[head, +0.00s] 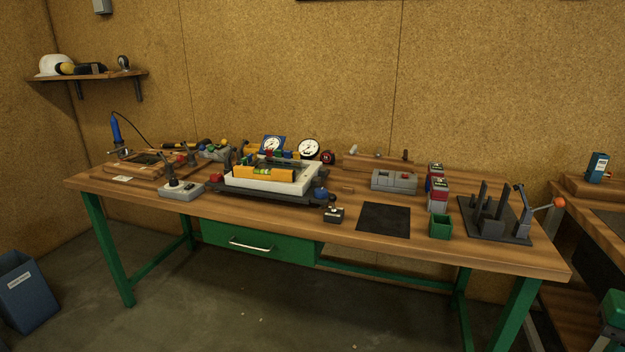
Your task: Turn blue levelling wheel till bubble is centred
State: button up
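A yellow spirit level (264,174) with a greenish vial lies on a white frame (307,180) over a dark base (270,193), left of the workbench's middle. The bubble's place in the vial is too small to tell. A blue wheel-like knob (321,193) sits at the right front corner of the base. A red part and another blue part show at the frame's back edge, partly hidden by the level. My gripper is not in view, and nothing touches the frame or the blue knob.
The wooden bench (450,250) is crowded. A grey box with levers (181,190) stands left. Floor in front is clear.

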aim_at(322, 193)
jog(key=u, duration=0.15)
jog(key=i, duration=1.7)
jog(key=u, duration=0.1)
